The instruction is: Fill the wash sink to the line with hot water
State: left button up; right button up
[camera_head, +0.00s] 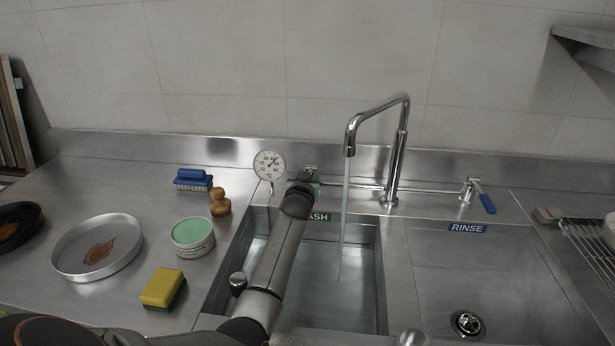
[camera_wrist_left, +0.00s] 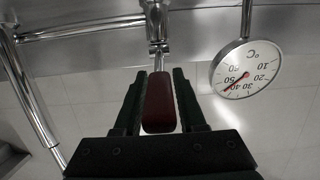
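My left gripper (camera_head: 303,180) reaches over the wash sink (camera_head: 376,270) to a tap at the back wall. In the left wrist view its two fingers (camera_wrist_left: 160,100) stand on either side of a red tap handle (camera_wrist_left: 160,103), with thin gaps showing; it looks open around the handle. Water (camera_head: 343,225) runs from the spout (camera_head: 350,150) into the wash sink, where some water (camera_head: 335,300) lies. I cannot make out the fill line; my arm hides part of the basin. A dial thermometer (camera_head: 269,165) reads between 40 and 50 °C in the left wrist view (camera_wrist_left: 245,70). My right gripper is out of view.
A blue-handled tap (camera_head: 487,203) is on the right above the empty rinse sink (camera_head: 435,270). On the left counter are a sponge (camera_head: 162,288), a green-topped tub (camera_head: 192,237), a wooden-handled brush (camera_head: 220,202), a blue brush (camera_head: 193,180) and a dirty pan (camera_head: 70,262).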

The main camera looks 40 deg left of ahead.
pick_arm(q)
jog(key=shift+o, duration=1.4)
jog(key=v, duration=1.2)
jog(key=shift+s, duration=0.3)
jog(key=shift+d, duration=0.1)
